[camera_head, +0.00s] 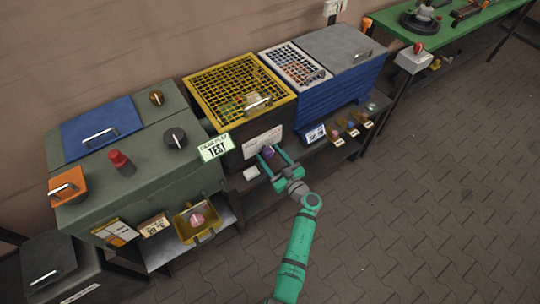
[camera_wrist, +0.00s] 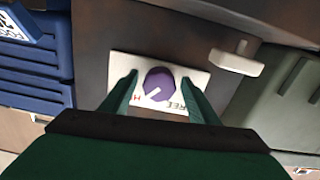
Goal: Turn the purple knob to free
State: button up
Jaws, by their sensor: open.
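The purple knob (camera_wrist: 160,84) sits on a white plate (camera_wrist: 148,62) on the front of a dark cabinet. Its white pointer mark slants to the lower left in the wrist view, toward lettering starting with an H. In the head view the knob (camera_head: 267,153) shows between the fingers of my gripper (camera_head: 270,157).
A white block-like handle (camera_wrist: 236,61) sticks out close beside the plate; it also shows in the head view (camera_head: 251,173). A yellow grille (camera_head: 215,83) tops the cabinet. A green cabinet (camera_head: 145,185) and blue box (camera_head: 345,95) flank it. The paved floor in front is clear.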

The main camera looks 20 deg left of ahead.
jog(key=c, duration=1)
jog(key=shift+w+d, duration=0.1)
jog(key=shift+c, duration=0.2)
jog(key=shift+n, duration=0.4)
jog(key=n, duration=0.3)
jog(key=shift+n, duration=0.4)
jog(key=n, duration=0.3)
jog(key=shift+d+n, duration=0.1)
jog(key=shift+n, duration=0.2)
jog(key=n, duration=0.4)
jog(key=shift+n, duration=1.8)
